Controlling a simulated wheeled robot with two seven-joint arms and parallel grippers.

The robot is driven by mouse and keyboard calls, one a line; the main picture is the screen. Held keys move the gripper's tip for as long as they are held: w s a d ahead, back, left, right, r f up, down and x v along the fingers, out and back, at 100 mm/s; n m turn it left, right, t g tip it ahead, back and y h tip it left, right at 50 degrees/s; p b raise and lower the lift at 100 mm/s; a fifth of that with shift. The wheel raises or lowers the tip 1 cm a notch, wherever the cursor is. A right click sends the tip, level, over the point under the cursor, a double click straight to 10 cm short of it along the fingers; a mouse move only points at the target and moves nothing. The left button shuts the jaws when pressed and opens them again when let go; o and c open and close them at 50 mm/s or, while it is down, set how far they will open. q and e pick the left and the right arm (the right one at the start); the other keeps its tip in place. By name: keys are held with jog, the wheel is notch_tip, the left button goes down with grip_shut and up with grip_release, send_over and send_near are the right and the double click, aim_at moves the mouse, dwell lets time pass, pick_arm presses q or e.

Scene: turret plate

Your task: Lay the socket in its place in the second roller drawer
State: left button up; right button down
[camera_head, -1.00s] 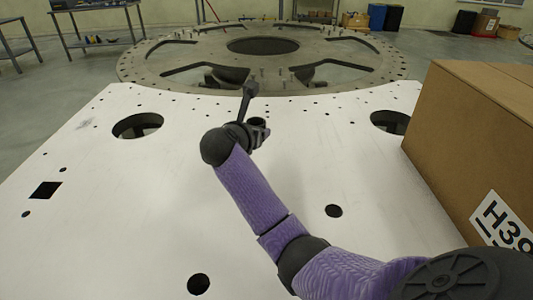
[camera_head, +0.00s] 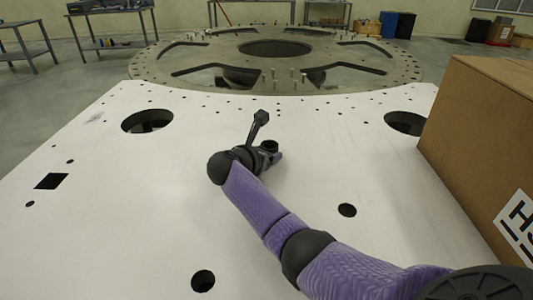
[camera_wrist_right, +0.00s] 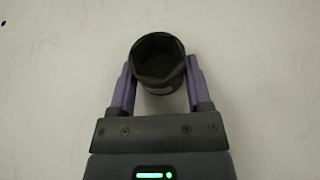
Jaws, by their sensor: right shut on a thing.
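The dark socket (camera_wrist_right: 158,63) is held between the two purple fingers of my right gripper (camera_wrist_right: 158,82) in the right wrist view. Its hexagonal opening faces the wrist camera. In the head view the socket (camera_head: 269,146) shows small and dark at the end of my right gripper (camera_head: 266,152), over the white plate. My gripper is shut on it. I cannot tell how far the socket is above the plate. My left gripper is not in view. No roller drawer shows in either view.
The white plate (camera_head: 130,220) has round and square holes. A large cardboard box (camera_head: 478,135) stands on the right. The round metal turret plate (camera_head: 200,55) lies beyond. Workbenches (camera_head: 110,22) stand at the back. The left part of the white plate is clear.

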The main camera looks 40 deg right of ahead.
jog(key=shift+f, duration=0.25)
grip_release()
